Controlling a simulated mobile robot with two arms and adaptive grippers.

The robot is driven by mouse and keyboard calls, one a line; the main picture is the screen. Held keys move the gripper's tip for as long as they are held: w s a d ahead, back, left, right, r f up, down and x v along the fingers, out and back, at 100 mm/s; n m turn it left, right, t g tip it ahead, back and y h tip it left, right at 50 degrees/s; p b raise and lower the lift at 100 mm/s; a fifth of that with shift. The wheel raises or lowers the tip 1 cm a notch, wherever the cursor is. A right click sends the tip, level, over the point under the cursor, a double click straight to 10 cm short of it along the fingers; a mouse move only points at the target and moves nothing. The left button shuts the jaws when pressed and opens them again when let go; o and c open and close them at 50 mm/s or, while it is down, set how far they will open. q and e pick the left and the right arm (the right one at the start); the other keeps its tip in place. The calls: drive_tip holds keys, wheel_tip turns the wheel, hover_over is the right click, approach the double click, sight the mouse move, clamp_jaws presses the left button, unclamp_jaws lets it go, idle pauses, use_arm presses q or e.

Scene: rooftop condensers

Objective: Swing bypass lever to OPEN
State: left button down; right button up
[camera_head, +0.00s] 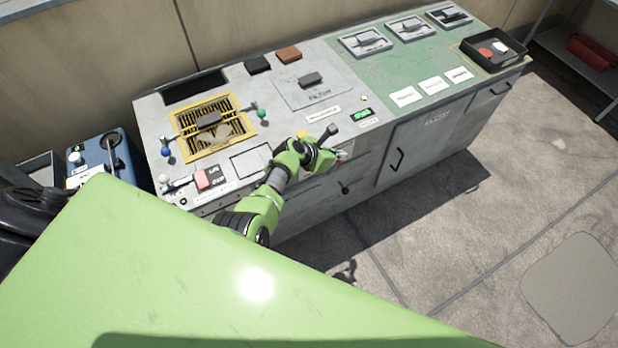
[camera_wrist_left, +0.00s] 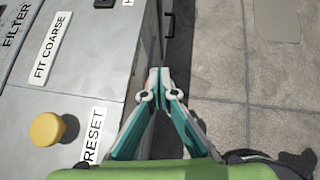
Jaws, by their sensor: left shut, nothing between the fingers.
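A small lever with a dark knob (camera_head: 331,130) stands near the front edge of the grey console top. It looks like the bypass lever, but its label is too small to read. A small green sign (camera_head: 363,113) lies to its right; its lettering is not clear. My left gripper (camera_head: 342,155) is at the console's front edge, just in front of the lever and apart from it. In the left wrist view its fingertips (camera_wrist_left: 160,74) meet with nothing between them, over the edge beside the floor. My right gripper is not in view.
A yellow knob (camera_wrist_left: 47,129) stands by the RESET label (camera_wrist_left: 93,136); a FIT COARSE label (camera_wrist_left: 50,48) is further along. A yellow-framed grille (camera_head: 215,143) and a red switch (camera_head: 210,177) are on the left. A black tray (camera_head: 512,57) sits far right. The floor in front is open.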

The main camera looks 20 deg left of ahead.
use_arm(q)
drive_tip(key=shift+w+d+f, duration=0.3)
drive_tip(key=shift+w+d, duration=0.1)
drive_tip(key=shift+w, duration=0.3)
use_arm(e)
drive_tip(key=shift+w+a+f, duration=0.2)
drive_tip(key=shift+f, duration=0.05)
use_arm(q)
drive_tip(key=shift+r, duration=0.3)
drive_tip(key=s+r+p, duration=0.3)
drive_tip(key=r+p, duration=0.7)
drive_tip(key=r, duration=0.2)
drive_tip(key=shift+s+p, duration=0.15)
drive_tip(key=shift+p, duration=0.15)
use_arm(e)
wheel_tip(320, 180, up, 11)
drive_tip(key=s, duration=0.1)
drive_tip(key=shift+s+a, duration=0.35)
